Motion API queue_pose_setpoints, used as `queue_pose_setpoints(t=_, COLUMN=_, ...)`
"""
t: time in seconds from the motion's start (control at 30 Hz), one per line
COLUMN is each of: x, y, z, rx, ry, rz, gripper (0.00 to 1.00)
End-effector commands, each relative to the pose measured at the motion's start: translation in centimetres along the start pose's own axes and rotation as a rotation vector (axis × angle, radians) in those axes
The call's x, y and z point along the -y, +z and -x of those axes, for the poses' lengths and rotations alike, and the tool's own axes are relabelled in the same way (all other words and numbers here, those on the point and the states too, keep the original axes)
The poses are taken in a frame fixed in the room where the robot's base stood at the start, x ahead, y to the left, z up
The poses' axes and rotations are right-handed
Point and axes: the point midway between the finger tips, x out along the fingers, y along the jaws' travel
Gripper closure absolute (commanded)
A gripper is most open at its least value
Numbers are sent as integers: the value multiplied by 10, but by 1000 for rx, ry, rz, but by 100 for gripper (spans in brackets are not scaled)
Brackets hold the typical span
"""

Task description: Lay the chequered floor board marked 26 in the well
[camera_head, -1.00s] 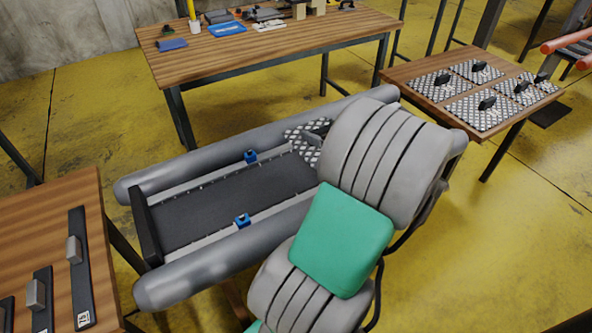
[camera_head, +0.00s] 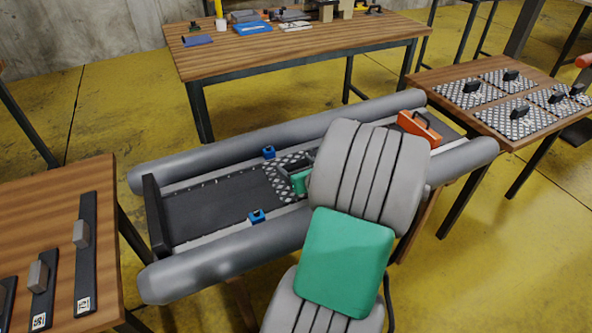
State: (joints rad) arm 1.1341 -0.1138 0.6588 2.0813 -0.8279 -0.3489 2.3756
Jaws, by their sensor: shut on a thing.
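The grey inflatable boat (camera_head: 165,286) lies across the middle, with its dark well (camera_head: 215,208) between two tubes. A chequered metal floor board (camera_head: 279,182) is over the right part of the visible well, between the tubes. My gripper (camera_head: 301,182) is shut on the board's handle at its right side. My grey and green arm hides the rest of the board and much of the boat's right half. The board's number does not show. I cannot tell whether the board touches the well floor.
Two blue clamps (camera_head: 268,152) (camera_head: 256,216) sit along the well's sides. More chequered boards (camera_head: 466,93) lie on the right table. The left table (camera_head: 50,212) holds dark strips with grey blocks. Tools lie on the back table (camera_head: 340,38).

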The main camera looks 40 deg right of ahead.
Motion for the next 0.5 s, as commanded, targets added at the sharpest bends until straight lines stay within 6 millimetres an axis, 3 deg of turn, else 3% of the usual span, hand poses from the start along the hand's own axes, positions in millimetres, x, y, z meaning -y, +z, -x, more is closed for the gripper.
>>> queue_pose_setpoints(t=0.3, x=0, y=-1, z=-1, rx=4, ry=0, rz=2, gripper=79)
queue_pose_setpoints(t=0.33, x=0, y=-1, z=-1, rx=2, ry=0, rz=1, gripper=22)
queue_pose_setpoints(t=0.5, x=0, y=-1, z=-1, rx=2, ry=1, rz=2, gripper=8)
